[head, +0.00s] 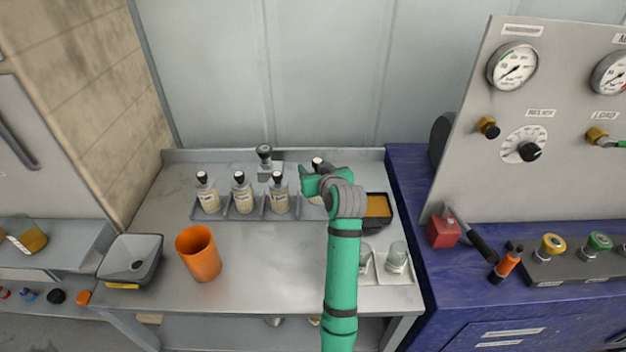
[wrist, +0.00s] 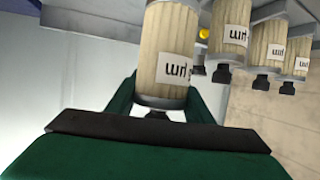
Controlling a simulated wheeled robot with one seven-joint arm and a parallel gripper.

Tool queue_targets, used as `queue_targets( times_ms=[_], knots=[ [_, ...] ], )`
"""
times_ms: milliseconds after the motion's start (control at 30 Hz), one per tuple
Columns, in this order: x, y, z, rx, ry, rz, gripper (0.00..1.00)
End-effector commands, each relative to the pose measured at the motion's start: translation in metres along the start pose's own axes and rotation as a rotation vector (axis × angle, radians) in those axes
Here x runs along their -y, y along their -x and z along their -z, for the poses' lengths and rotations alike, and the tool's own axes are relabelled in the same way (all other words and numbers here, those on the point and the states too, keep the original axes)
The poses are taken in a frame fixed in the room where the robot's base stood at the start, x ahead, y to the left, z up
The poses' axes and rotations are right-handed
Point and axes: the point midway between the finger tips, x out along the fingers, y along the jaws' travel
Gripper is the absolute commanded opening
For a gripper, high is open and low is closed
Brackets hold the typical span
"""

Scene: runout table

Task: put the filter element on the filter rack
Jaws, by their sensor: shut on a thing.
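My gripper (head: 313,182) is shut on a filter element (wrist: 165,50), a beige cylinder with a white label and a dark cap. The element is upright over the right end of the grey filter rack (head: 235,217). In the head view, my green arm and gripper hide part of it. Three similar filter elements stand in the rack to its left: one at the left end (head: 207,195), one in the middle (head: 243,196) and one nearest my gripper (head: 280,197). I cannot tell whether the held element's base touches the rack.
A dark tray with an orange inside (head: 378,206) stands right of the rack. An orange cup (head: 199,254) and a grey bin (head: 131,257) stand at front left. Glass jars (head: 397,257) stand at front right. A small fitting (head: 265,155) stands behind the rack. The centre front table is clear.

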Motion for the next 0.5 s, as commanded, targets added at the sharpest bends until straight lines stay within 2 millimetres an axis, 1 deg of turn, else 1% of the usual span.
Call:
queue_targets(
  times_ms=[33, 100, 200, 433, 500],
  knots=[
    [-0.001, -0.01, -0.005, 0.001, -0.001, 0.001, 0.19],
    [-0.002, -0.02, -0.01, 0.0, 0.0, 0.0, 0.19],
    [-0.003, -0.031, -0.015, -0.001, 0.0, 0.0, 0.19],
    [-0.004, -0.043, -0.022, -0.002, 0.0, 0.0, 0.19],
    [-0.004, -0.047, -0.03, 0.001, -0.001, 0.001, 0.19]
  ],
)
